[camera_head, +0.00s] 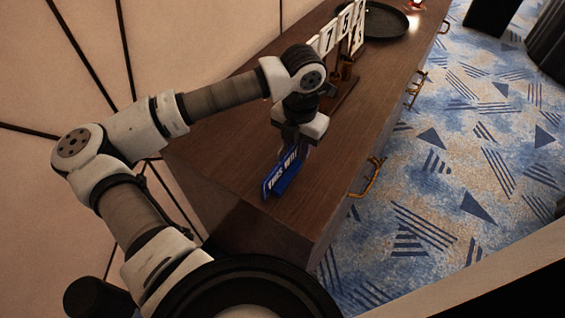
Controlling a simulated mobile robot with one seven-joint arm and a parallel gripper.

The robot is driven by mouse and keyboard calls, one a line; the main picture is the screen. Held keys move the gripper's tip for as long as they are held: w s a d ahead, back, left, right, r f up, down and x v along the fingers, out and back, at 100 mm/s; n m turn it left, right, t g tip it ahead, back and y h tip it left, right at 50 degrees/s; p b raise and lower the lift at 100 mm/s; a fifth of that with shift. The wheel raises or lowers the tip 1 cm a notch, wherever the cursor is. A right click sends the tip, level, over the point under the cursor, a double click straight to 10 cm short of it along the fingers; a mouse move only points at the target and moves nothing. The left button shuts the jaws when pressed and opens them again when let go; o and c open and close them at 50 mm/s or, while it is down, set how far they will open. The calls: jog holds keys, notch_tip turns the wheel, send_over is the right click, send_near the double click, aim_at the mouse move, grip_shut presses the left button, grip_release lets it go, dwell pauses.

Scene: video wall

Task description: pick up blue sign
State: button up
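The blue sign (281,179) with white lettering stands on the brown wooden cabinet top (246,150), near its front end. My gripper (299,149) points down at the sign's far end. Its fingers are dark and small here and partly hidden by the white gripper body. I cannot tell whether they are open or shut, or whether they touch the sign. The sign's lower edge appears to rest on the wood.
White number cards (343,32) on a wooden stand are behind my gripper, close to the arm. A round dark tray (385,20) lies farther back. Brass handles (368,178) stick out on the cabinet's right side. Blue patterned carpet (450,190) lies to the right.

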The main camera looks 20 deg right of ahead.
grip_shut()
dwell(0.3)
